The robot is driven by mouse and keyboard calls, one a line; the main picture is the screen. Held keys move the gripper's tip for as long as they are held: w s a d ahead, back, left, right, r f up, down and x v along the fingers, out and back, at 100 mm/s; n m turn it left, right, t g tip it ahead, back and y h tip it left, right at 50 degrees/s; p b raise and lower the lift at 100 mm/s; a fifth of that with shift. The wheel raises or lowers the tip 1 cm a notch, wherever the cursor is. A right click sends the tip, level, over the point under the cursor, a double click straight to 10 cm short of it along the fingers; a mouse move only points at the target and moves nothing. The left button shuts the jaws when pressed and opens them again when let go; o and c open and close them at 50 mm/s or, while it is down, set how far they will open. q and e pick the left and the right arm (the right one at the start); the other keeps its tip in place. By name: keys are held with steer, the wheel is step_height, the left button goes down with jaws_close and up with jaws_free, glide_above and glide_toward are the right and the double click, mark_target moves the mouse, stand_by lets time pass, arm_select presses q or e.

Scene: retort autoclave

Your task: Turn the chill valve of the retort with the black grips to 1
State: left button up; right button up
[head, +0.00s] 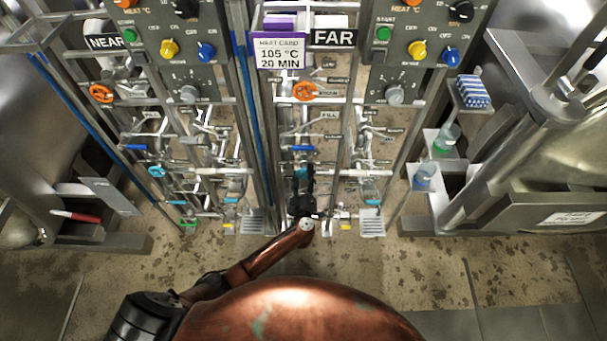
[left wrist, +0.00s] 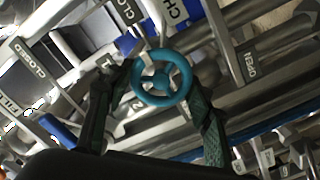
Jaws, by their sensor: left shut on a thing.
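In the left wrist view a teal handwheel (left wrist: 160,99) sits between the two dark fingers of my left gripper (left wrist: 158,98), one finger at each side of its rim. The gripper is shut on the wheel. A label starting "CH" stands above it, and tags "1" and "2" lie beside it. In the head view my left gripper (head: 304,182) reaches up into the pipework under the FAR sign (head: 333,38), and largely hides the wheel there. A similar teal wheel (head: 156,171) is on the NEAR pipework. My right gripper is not in view. I cannot make out which retort has black grips.
Upright posts flank the pipework. A shelf rack (head: 437,150) with bottles stands at the right. The floor in front is clear.

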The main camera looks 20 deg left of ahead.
arm_select(q)
steer(key=shift+c, duration=1.4)
steer(key=shift+n+p, duration=0.5)
steer(key=shift+n, duration=0.1)
steer(key=shift+f+n, duration=0.1)
steer(key=shift+n, duration=1)
steer(key=n, duration=0.3)
steer(key=shift+f+n, duration=0.2)
steer(key=shift+n, duration=0.1)
steer(key=n+b, duration=0.1)
steer(key=n, duration=0.3)
steer(key=shift+n+b, duration=0.3)
